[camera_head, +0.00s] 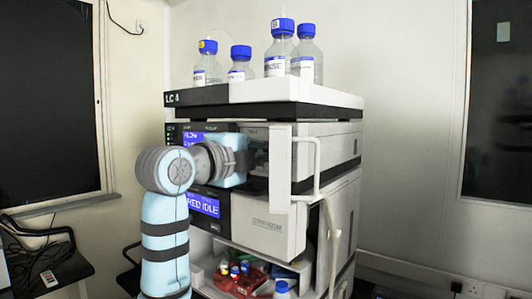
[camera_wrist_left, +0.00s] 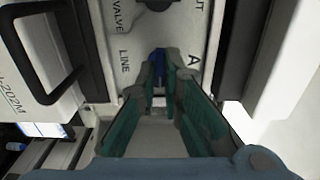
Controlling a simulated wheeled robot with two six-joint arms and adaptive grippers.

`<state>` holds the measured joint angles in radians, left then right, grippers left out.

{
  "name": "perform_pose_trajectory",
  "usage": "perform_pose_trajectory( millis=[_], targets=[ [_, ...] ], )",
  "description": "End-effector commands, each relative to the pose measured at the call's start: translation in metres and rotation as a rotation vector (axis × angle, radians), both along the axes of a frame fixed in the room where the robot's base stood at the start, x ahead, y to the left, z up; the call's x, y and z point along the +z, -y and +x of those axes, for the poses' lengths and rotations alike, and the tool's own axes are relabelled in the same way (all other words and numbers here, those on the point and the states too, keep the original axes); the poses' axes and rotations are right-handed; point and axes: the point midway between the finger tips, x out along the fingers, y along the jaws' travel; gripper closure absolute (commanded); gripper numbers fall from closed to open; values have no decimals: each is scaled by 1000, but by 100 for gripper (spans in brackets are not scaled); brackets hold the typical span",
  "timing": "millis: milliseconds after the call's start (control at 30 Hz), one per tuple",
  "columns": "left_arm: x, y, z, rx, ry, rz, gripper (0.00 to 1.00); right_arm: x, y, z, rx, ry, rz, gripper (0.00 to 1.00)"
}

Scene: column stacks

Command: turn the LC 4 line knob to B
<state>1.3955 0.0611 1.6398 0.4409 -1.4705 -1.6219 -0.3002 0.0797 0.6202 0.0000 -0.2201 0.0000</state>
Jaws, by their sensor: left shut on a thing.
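The LC 4 stack (camera_head: 240,95) stands in the middle of the head view. My left arm reaches into its upper module from the left and hides much of the front there. In the left wrist view, a blue line knob (camera_wrist_left: 158,62) sits on a white panel between the words LINE and A. My left gripper (camera_wrist_left: 159,84) is shut on this knob, with its green-padded fingers on either side. The B mark and the knob's exact pointing are not clear. My right gripper is not in view.
A white panel with a handle (camera_head: 307,165) juts out right of my arm. Several blue-capped bottles (camera_head: 281,50) stand on top of the stack. Small vials and a red item (camera_head: 248,280) sit on the lower shelf. A dark round part (camera_wrist_left: 156,4) is above the knob.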

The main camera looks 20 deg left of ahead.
Motion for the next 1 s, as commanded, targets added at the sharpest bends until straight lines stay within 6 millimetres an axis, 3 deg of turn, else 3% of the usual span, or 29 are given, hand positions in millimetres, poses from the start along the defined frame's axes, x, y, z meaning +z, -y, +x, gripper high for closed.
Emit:
perform_pose_trajectory(
  millis=[100,133,200,567,1000],
  targets=[
    [1,0,0,0,2,0,100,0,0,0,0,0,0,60],
    [1,0,0,0,2,0,91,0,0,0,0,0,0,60],
    [1,0,0,0,2,0,84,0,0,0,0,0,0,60],
    [1,-4,-8,1,3,0,84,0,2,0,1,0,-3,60],
    [1,-42,-104,3,4,1,84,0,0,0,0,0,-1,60]
  ],
)
